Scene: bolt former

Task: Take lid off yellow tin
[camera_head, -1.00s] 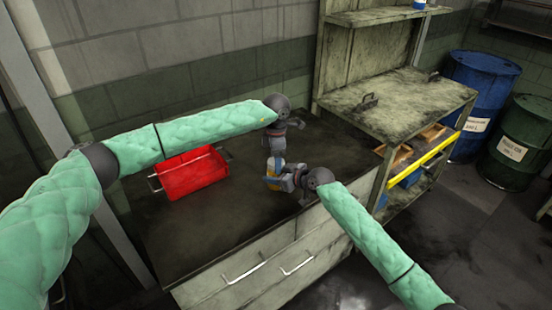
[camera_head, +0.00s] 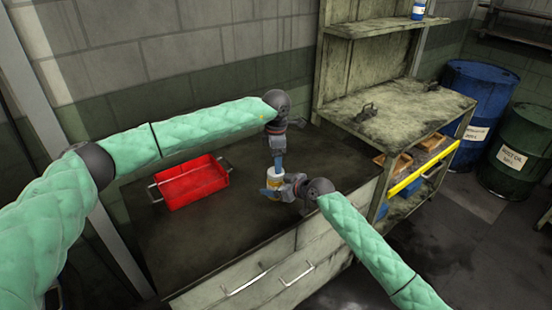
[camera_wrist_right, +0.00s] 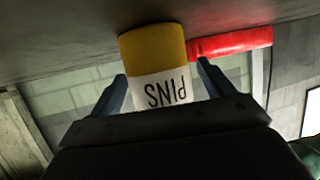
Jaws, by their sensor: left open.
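The yellow tin (camera_head: 272,182) stands on the dark bench top, partly hidden by my grippers. In the right wrist view the tin (camera_wrist_right: 155,52) appears upside down, with a white label reading PINS. Its lid cannot be made out in either view. My left gripper (camera_head: 279,165) is open and points down just above the tin. My right gripper (camera_head: 273,189) reaches the tin from the right, low at its side. In the right wrist view its fingers (camera_wrist_right: 163,85) stand on both sides of the tin; I cannot tell whether they press on it.
A red tray (camera_head: 192,184) with side handles sits on the bench, left of the tin. A raised worn cabinet (camera_head: 400,110) stands to the right. Blue and green barrels (camera_head: 480,100) are at the far right. The bench front has drawers with handles (camera_head: 245,278).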

